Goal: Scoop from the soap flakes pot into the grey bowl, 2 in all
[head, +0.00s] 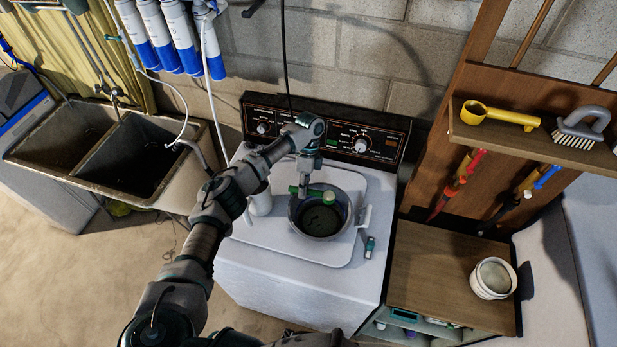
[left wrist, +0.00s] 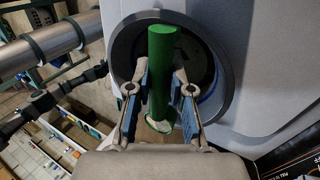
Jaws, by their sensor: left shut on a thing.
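My left gripper (head: 306,190) is shut on the green handle of a scoop (left wrist: 163,70) and holds it over the grey bowl (head: 294,222). The bowl stands on the washing machine's white top, and its inside looks dark. In the left wrist view the grey bowl (left wrist: 121,60) lies behind the handle, and the gripper fingers (left wrist: 160,88) close on the handle from both sides. Some pale material shows at the scoop's near end, partly hidden. A white pot (head: 493,288) with pale contents, likely the soap flakes pot, stands on the wooden cabinet at right. My right gripper is out of view.
A shelf (head: 520,145) with a yellow scoop (head: 498,115) and a brush (head: 580,130) juts out above the cabinet top.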

